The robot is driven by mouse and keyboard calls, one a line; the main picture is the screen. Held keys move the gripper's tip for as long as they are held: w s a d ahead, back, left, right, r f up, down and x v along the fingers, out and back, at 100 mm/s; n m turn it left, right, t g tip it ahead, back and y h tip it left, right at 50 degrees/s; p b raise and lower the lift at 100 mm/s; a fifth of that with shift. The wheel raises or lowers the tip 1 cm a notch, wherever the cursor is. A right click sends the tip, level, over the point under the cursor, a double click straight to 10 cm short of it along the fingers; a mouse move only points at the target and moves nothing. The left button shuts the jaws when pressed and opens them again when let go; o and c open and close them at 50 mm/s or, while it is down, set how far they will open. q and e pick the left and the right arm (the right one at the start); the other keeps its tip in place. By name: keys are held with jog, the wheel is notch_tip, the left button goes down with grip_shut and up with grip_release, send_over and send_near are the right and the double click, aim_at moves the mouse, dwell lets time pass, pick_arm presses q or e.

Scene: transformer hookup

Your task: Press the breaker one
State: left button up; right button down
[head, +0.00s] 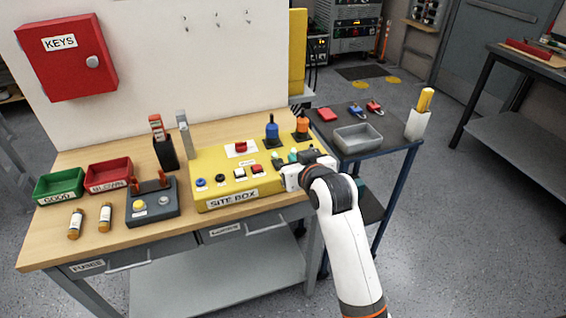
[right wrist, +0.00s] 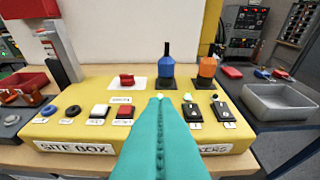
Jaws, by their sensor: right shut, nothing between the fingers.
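The yellow site box (head: 215,175) sits on the wooden bench, and its front edge shows in the right wrist view (right wrist: 85,132). On its right part are two black breaker switches side by side, a left one (right wrist: 193,113) and a right one (right wrist: 223,112). Their small number tags are hard to read. A small pale lamp stands behind each. My right gripper (right wrist: 160,101) is shut and empty, its teal fingers pointing over the box just left of the left breaker. Whether the tips touch anything, I cannot tell. The fingers hide part of the box. My left gripper is out of view.
Red and black buttons (right wrist: 99,111) lie left of the fingers. A blue plug (right wrist: 167,66) and an orange plug (right wrist: 206,70) stand upright behind the breakers. A grey tray (head: 358,139) is on the side cart to the right.

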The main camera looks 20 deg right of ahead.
send_over(277, 160)
jog(key=s, duration=0.5)
jog(key=f, duration=0.3)
jog(key=shift+w+d+p, duration=0.1)
jog(key=shift+w+p, duration=0.1)
jog(key=shift+p, duration=0.15)
notch_tip(277, 160, down, 3)
jog(key=shift+w+f, duration=0.1)
jog(key=shift+f, duration=0.6)
jog(key=shift+s+f+p, duration=0.2)
jog(key=shift+p, duration=0.3)
jog(key=shift+f, duration=0.15)
